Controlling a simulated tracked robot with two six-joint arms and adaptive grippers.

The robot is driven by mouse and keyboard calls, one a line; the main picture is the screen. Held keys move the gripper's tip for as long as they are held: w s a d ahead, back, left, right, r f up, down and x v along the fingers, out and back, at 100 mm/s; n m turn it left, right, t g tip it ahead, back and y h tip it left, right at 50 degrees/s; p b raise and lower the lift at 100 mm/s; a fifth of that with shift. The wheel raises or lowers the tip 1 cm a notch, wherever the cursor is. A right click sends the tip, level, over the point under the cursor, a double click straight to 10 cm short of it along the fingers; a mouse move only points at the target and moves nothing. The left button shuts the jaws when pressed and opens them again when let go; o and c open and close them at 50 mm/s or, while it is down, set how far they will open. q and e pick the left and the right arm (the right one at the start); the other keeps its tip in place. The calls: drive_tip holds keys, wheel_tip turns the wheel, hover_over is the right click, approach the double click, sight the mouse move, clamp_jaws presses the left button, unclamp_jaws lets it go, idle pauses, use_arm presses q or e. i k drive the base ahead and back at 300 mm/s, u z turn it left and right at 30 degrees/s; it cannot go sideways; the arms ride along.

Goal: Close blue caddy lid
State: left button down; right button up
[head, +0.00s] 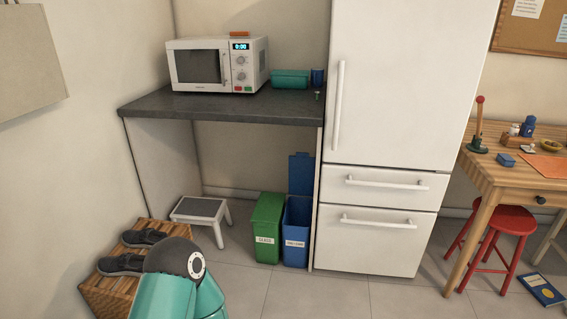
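The blue caddy (296,236) stands on the floor under the dark counter, against the panel beside the fridge. Its blue lid (301,173) is raised upright at the back, so the caddy's top is open. A white label is on its front, too small to read surely. Neither of my grippers shows in the head view. Only a teal and grey part of my arm shows at the bottom left.
A green caddy labelled GLASS (267,229) with its lid down stands close at the blue caddy's left. A step stool (201,209) is farther left, near a wicker box (105,291) with shoes. The counter (220,104) overhangs the caddies. The white fridge (380,240) stands right. Floor in front looks clear.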

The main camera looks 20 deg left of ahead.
sight(301, 167)
drive_tip(key=u, duration=0.1)
drive_tip(key=k, duration=0.4)
drive_tip(key=u, duration=1.05)
drive_tip(key=i, duration=2.45)
drive_tip(key=z, duration=1.75)
